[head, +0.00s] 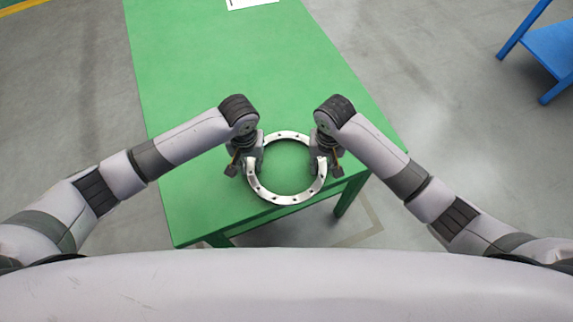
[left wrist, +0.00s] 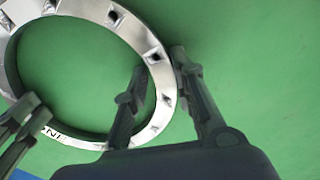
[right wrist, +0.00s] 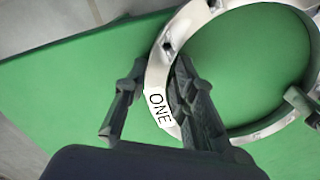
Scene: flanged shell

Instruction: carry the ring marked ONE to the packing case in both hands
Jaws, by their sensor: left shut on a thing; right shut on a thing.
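The ring marked ONE (head: 286,199) is a silver metal flange with several holes, over the near end of the green table. Its ONE label (right wrist: 159,108) reads clearly in the right wrist view, beside my right fingers. My left gripper (head: 251,165) is shut on the ring's left side, with the band (left wrist: 158,75) between its fingers. My right gripper (head: 324,163) is shut on the right side, a finger on either side of the band. I cannot tell whether the ring touches the table or hangs just above it. No packing case is recognisable in these views.
The green table (head: 215,60) stretches away ahead, mostly bare, with a white sheet (head: 250,3) at its far end. Its near edge lies under the ring's front. A blue stand (head: 550,48) is at the far right. Grey floor is open on both sides.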

